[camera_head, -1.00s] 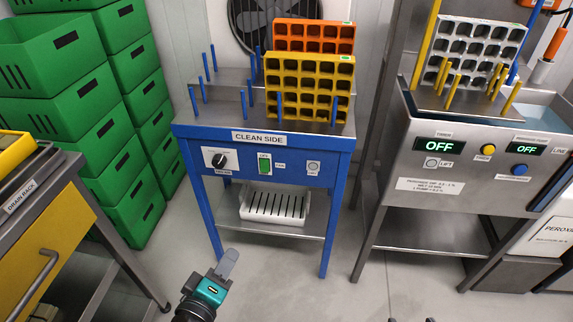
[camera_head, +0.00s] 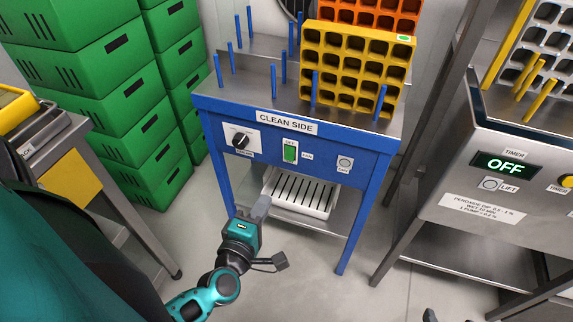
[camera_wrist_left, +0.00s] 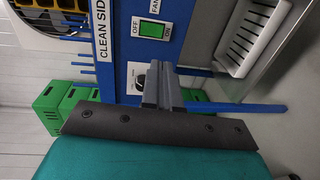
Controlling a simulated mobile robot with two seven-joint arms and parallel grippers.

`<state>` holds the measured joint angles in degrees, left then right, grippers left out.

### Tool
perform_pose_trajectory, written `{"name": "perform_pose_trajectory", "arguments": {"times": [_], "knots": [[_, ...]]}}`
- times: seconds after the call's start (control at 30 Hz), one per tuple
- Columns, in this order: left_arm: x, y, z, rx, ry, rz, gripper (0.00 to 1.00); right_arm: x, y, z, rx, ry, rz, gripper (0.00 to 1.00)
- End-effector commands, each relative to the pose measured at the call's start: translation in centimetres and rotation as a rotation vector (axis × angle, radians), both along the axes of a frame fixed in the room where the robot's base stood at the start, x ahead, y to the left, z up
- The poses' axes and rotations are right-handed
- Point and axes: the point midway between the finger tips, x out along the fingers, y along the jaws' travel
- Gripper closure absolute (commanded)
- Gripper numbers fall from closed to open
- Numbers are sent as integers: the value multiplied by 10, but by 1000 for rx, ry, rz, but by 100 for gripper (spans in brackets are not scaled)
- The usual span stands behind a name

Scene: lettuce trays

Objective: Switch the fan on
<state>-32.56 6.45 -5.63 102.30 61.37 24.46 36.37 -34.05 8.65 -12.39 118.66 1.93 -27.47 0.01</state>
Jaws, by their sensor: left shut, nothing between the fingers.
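The green fan switch (camera_head: 290,152) is on the blue front panel (camera_head: 350,163) of the bench labelled CLEAN SIDE. OFF, ON and FAN labels stand around it, and it also shows in the left wrist view (camera_wrist_left: 152,29). I cannot tell which way it is set. The fan (camera_head: 291,8) is mostly cut off by the top edge of the head view. My left gripper (camera_head: 262,204) is shut and empty, below and in front of the panel, apart from the switch. In the left wrist view its fingers (camera_wrist_left: 161,82) partly cover the dial's plate.
Blue pegs and a yellow tray (camera_head: 312,38) stand on the bench. A white slotted tray (camera_head: 320,206) lies below. Green crates (camera_head: 90,95) stack at left; the steel dip station (camera_head: 450,205) is right.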

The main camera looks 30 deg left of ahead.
Motion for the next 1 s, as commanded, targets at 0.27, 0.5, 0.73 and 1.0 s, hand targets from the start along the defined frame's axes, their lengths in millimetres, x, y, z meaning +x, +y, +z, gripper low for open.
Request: {"name": "perform_pose_trajectory", "arguments": {"times": [0.27, 0.5, 0.73, 1.0], "knots": [[22, 5, -2, 1, -3, 0, 100, 0, 1, -2, 3, 0, -2, 33], [70, 16, -8, 1, -4, 0, 100, 0, 0, -7, 2, 0, -3, 33], [111, 26, -14, 1, -3, -2, 100, 0, 0, -12, 2, 0, -3, 33], [134, 32, -17, 2, 0, -1, 100, 0, 0, -16, 1, -1, -3, 33]]}}
